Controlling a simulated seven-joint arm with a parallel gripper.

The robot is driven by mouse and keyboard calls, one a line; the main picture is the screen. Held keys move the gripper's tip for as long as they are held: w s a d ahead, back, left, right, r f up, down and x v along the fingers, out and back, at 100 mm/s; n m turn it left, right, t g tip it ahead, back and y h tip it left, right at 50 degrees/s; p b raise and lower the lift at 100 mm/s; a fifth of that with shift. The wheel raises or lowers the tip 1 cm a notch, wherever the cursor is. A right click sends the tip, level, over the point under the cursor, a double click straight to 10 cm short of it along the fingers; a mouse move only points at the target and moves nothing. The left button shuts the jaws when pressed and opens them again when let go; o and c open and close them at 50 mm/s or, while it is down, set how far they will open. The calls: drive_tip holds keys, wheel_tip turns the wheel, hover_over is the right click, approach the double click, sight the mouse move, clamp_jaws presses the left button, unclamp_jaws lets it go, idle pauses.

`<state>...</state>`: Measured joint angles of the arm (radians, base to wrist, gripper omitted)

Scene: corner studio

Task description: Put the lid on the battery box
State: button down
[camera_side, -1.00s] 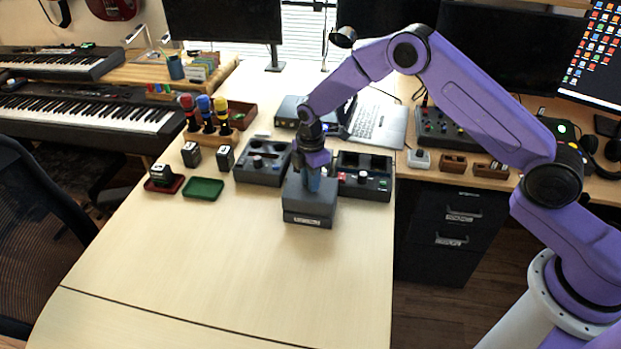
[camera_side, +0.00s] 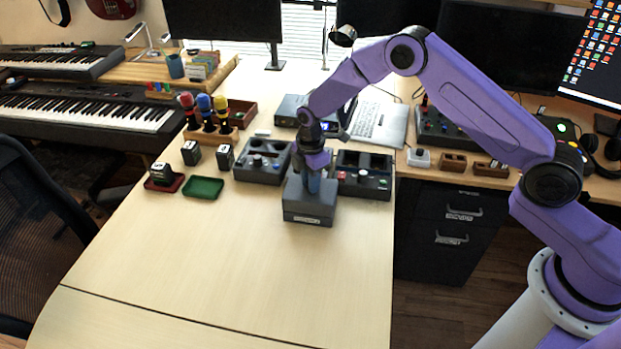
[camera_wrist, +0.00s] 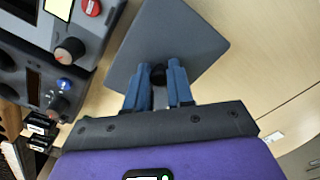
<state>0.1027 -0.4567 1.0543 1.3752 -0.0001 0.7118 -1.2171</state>
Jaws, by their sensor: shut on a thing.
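The battery box (camera_side: 308,216) is a dark grey box with a pale label on its front, standing on the light wood table. The grey lid (camera_side: 295,197) is over the box top; in the wrist view the lid (camera_wrist: 178,38) is a flat grey plate with a black knob. My gripper (camera_side: 313,183) is above the box, pointing down. In the wrist view my gripper's blue fingers (camera_wrist: 161,78) are shut on the lid's knob. The lid hides the box's inside. I cannot tell if the lid is fully seated.
Dark control units stand behind the box, one to the left (camera_side: 262,163) and one to the right (camera_side: 363,177). A green tray (camera_side: 204,188), a red tray (camera_side: 165,184) and small black blocks are at the left. The table's front is clear.

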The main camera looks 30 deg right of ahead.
drive_tip(key=shift+f, duration=0.2)
drive_tip(key=c, duration=1.3)
unclamp_jaws()
drive_tip(key=shift+o, duration=0.2)
wheel_tip(320, 180, up, 11)
drive_tip(key=shift+r, duration=0.1)
